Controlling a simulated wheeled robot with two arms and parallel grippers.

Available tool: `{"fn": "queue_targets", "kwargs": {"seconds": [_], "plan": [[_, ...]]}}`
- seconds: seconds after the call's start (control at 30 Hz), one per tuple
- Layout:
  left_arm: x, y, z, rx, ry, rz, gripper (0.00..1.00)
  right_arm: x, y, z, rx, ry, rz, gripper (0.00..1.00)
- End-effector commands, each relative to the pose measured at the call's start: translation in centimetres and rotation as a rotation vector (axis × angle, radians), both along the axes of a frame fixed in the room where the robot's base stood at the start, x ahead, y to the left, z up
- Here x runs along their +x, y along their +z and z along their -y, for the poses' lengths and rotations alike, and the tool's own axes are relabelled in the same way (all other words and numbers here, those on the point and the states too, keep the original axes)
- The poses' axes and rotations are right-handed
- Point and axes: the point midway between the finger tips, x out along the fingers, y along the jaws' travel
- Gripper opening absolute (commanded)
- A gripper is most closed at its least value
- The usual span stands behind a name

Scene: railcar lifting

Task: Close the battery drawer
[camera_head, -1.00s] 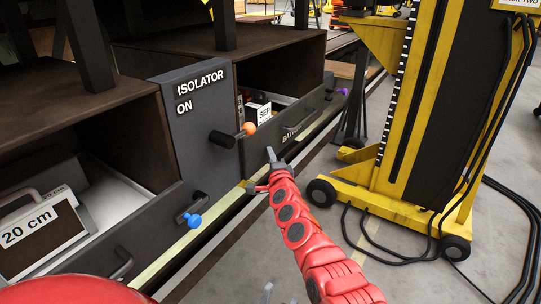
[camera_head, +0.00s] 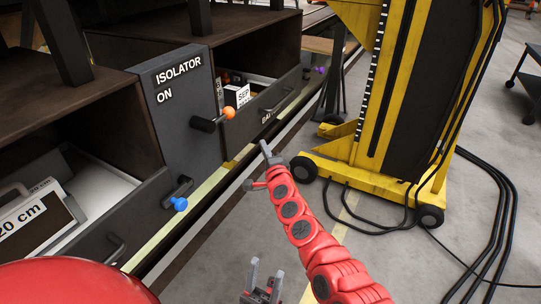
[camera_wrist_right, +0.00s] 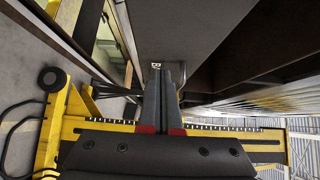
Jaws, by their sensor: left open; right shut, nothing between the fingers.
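The battery drawer (camera_head: 262,118) is a dark grey drawer, pulled out of the right-hand bay of the cabinet, its lettering partly covered by its handle (camera_head: 277,105). A white box marked SEP (camera_head: 238,95) shows inside it. My right gripper (camera_head: 265,149) is shut and empty, in front of and below the drawer front in the picture; I cannot tell whether it touches. In the right wrist view, the shut fingers (camera_wrist_right: 164,75) point at a grey face (camera_wrist_right: 178,30) with a letter B near the tips. My left gripper (camera_head: 264,278) is open and empty at the bottom, away from the drawer.
The isolator panel (camera_head: 178,110) with an orange-knobbed lever (camera_head: 228,113) stands left of the drawer. A blue knob (camera_head: 180,204) is below. Another open drawer (camera_head: 95,235) is at the left. A yellow lifting column (camera_head: 372,100) and cables (camera_head: 480,210) stand right.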

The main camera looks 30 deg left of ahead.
Motion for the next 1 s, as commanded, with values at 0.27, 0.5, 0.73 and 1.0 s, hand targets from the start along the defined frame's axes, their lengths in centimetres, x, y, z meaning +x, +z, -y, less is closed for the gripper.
{"fn": "queue_targets", "kwargs": {"seconds": [0.27,0.5,0.73,1.0], "plan": [[0.0,1.0,0.0,0.000,0.000,0.000,0.50,-2.1,0.0,2.3,0.004,-0.003,-0.007,0.00],[0.0,2.3,0.0,0.000,0.000,0.000,0.50,-3.5,1.3,2.7,0.020,0.007,0.003,0.00],[0.0,3.5,0.0,0.000,0.000,0.000,0.50,-4.2,1.2,3.4,0.019,0.007,0.003,0.00],[0.0,4.2,0.0,0.000,0.000,0.000,0.50,-4.5,0.6,4.2,0.008,0.000,0.004,0.00]]}}
